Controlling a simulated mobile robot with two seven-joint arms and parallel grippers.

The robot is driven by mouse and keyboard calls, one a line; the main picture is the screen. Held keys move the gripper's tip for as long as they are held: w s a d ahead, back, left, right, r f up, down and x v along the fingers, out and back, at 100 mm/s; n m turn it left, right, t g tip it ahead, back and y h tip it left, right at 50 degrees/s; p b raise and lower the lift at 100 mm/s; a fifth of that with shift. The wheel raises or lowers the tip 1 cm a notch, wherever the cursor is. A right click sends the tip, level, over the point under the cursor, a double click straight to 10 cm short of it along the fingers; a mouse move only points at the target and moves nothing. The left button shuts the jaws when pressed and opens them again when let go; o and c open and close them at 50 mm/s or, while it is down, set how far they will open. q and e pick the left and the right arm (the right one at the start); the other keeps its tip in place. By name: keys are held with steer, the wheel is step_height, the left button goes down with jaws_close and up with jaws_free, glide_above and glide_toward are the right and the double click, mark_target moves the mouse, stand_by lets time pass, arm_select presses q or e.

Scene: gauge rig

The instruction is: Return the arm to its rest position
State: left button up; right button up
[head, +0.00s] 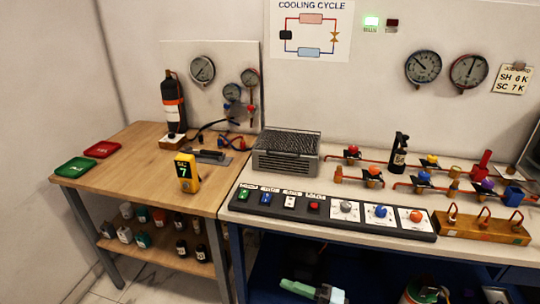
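Neither of my arms nor grippers shows in the head view. The wooden table (128,149) on the left and the long bench (241,193) on the right both stand with no gripper over them. A yellow handheld meter (187,172) with a green reading stands upright near the front right of the wooden table.
Green (75,167) and red (102,149) trays lie at the table's left. A black bottle (174,105) stands behind. A grey finned unit (286,155), a control panel (330,209) and several valves crowd the bench. Gauges hang on the wall. Small containers fill the lower shelf.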

steer(key=s+d+f+m+t+h, duration=0.7)
steer(key=s+d+f+m+h, duration=0.35)
steer(key=m, duration=0.95)
steer(key=s+d+f+m+g+h, duration=0.2)
steer(key=s+f, duration=0.2)
steer(key=s, duration=0.3)
steer(key=s+d+f+m+g+h, duration=0.3)
steer(key=s+f, duration=0.2)
steer(key=s, duration=0.1)
steer(key=shift+s+d+f, duration=0.15)
steer(key=shift+s+d, duration=0.1)
steer(key=shift+s, duration=0.15)
stand_by(3.5)
